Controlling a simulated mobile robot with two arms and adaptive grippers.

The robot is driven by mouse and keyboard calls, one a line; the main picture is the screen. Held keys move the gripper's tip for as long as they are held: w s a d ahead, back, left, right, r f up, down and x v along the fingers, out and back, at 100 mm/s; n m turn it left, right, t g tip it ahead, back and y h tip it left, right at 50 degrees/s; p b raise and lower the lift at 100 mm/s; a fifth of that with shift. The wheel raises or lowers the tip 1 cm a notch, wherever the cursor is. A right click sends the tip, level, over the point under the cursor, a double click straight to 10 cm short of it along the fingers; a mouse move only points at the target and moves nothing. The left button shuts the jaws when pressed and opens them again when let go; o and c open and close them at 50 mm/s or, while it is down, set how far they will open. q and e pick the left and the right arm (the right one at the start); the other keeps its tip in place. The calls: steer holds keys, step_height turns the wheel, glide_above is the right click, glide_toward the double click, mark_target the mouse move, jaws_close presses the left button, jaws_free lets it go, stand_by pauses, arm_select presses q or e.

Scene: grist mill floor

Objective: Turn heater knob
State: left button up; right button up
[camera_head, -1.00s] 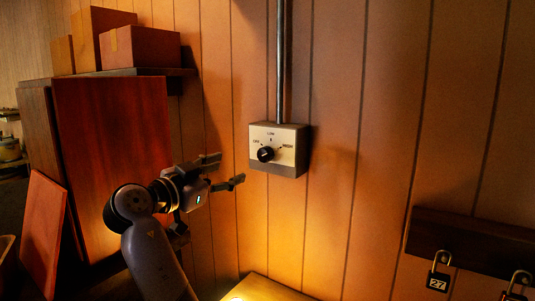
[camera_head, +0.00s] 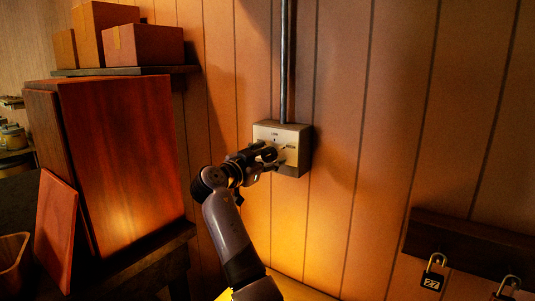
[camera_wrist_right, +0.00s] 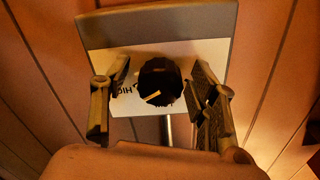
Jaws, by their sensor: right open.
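The heater control box (camera_head: 303,150) is a pale-faced switch box on the wooden wall, with printed labels. Its round black knob (camera_wrist_right: 160,82) shows in the right wrist view, with a light pointer line slanting toward the lower left. My right gripper (camera_head: 271,154) is at the box face and hides most of the knob in the head view. In the right wrist view, its open fingers (camera_wrist_right: 160,72) stand on either side of the knob, with small gaps visible. A partly covered label reading like HIGH lies left of the knob there. My left gripper is in neither view.
A metal conduit (camera_head: 284,60) runs up from the box. A reddish wooden cabinet (camera_head: 120,150) stands at left, below a shelf (camera_head: 125,71) with cardboard boxes (camera_head: 145,45). Padlocks (camera_head: 432,278) hang from a dark rail (camera_head: 470,243) at lower right.

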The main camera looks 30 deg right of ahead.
steer(key=shift+c, duration=0.3)
steer(key=c, duration=1.1)
